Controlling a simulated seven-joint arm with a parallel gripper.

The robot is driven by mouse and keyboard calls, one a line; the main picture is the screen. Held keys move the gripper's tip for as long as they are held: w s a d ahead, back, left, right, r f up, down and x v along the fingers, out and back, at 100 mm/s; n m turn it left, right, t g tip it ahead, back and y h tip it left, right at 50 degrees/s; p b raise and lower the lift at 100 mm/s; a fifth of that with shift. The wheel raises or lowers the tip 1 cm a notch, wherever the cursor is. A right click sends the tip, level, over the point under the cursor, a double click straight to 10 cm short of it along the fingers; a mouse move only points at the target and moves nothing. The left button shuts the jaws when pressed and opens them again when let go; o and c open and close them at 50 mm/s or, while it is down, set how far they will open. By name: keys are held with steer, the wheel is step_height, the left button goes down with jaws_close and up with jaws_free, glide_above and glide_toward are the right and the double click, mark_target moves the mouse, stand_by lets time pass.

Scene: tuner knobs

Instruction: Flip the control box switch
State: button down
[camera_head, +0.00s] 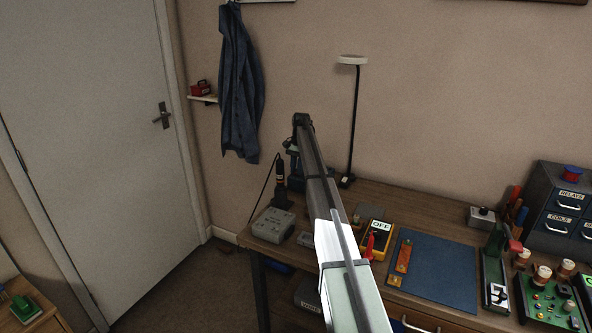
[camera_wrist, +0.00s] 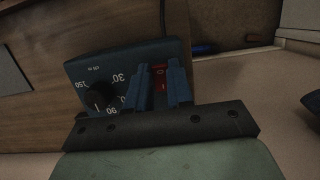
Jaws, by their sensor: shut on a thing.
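The control box (camera_wrist: 112,62) shows in the wrist view as a dark blue-grey face with a black dial (camera_wrist: 98,96) and upside-down numbers. A red switch (camera_wrist: 160,84) is at the right of this face. My gripper (camera_wrist: 160,70) has its two blue fingers on either side of the switch, shut on it. The fingers hide part of the switch, and I cannot tell its on or off position. In the head view, my arm reaches over the bench's left part, and I cannot make out the fingers.
A grey box (camera_head: 273,226) stands at the bench's left end. A yellow-and-black OFF device (camera_head: 375,240), a blue mat (camera_head: 437,271) and a green circuit board (camera_head: 549,301) lie right of my arm. A lamp (camera_head: 353,120) rises behind. The mat is mostly bare.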

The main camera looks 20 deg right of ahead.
steer(key=shift+w+d+g+y, duration=0.1)
steer(key=shift+g+y, duration=0.3)
steer(key=c, duration=1)
jaws_free()
steer(key=v, duration=1.3)
steer(key=shift+r, duration=0.4)
